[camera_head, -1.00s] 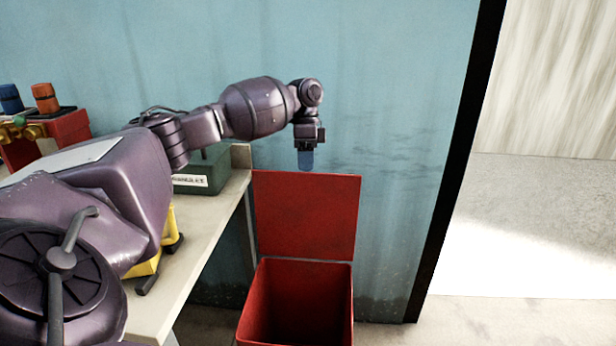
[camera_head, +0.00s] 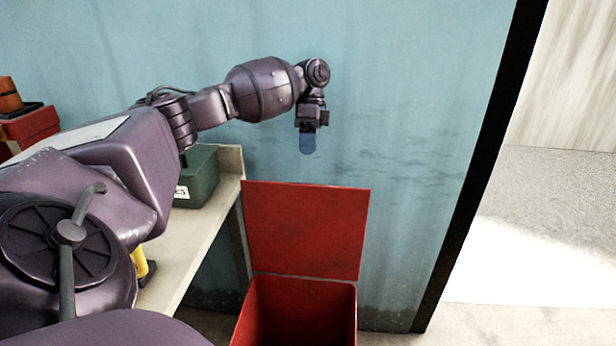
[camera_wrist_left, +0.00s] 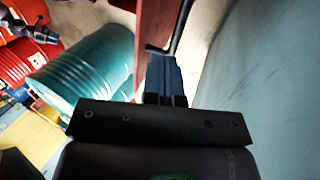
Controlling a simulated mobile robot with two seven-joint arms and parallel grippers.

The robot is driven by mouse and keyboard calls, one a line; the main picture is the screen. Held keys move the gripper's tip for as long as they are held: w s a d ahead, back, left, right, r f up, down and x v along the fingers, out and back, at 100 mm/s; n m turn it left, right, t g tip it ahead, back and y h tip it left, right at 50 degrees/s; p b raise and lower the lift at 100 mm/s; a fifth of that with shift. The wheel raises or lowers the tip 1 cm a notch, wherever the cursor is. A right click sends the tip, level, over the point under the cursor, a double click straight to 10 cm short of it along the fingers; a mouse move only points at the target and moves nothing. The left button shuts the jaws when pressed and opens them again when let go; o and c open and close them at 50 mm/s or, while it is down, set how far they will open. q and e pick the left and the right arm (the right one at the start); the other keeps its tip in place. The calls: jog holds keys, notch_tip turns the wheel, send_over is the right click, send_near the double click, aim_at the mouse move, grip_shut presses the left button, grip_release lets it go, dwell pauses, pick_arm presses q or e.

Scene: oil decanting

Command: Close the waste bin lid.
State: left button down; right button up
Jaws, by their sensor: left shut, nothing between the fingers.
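The red waste bin (camera_head: 290,312) stands on the floor at the lower middle of the head view, and its top is open. Its red lid (camera_head: 305,230) is raised upright at the back, close to the blue wall. My left gripper (camera_head: 307,146) points down just above the lid's top edge, shut and empty, with a small gap to the lid in the picture. In the left wrist view the shut fingers (camera_wrist_left: 167,75) are seen beside a red panel (camera_wrist_left: 152,28), probably the lid. My right gripper is not in view.
A workbench (camera_head: 190,250) stands left of the bin, with a green box (camera_head: 200,178) on it. The blue wall (camera_head: 410,120) is close behind the lid. A doorway with bright floor (camera_head: 540,230) lies at the right. The left wrist view shows a green drum (camera_wrist_left: 88,62).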

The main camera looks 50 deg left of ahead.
aim_at(306, 186)
pick_arm(q)
jog(key=shift+b+x, duration=0.35)
jog(key=shift+x, duration=4.6)
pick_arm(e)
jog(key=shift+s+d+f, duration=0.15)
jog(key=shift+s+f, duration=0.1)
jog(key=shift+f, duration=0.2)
